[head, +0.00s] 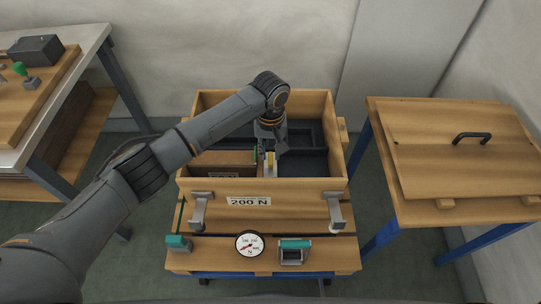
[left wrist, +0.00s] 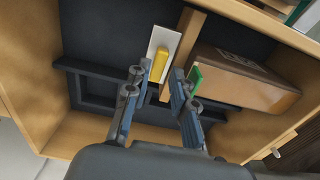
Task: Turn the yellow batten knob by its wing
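The yellow batten knob (head: 271,158) is a small upright wing on a pale plate (head: 270,172) inside the wooden box (head: 262,186). In the left wrist view the yellow knob (left wrist: 159,65) shows on its white plate (left wrist: 164,41), just beyond the gap between my fingertips. My left gripper (head: 269,147) reaches down into the box over the knob. In the left wrist view its two fingers (left wrist: 158,76) stand apart, one on each side of the knob's line, with nothing held. I cannot tell whether they overlap the knob in depth. My right gripper is not in view.
A brown block (left wrist: 244,78) with a green tab (left wrist: 195,77) lies beside the knob. The box walls enclose the gripper. A 200 N label (head: 249,201), a dial (head: 249,245) and teal-topped fittings (head: 294,245) are at the front. A lidded wooden table (head: 458,165) stands right.

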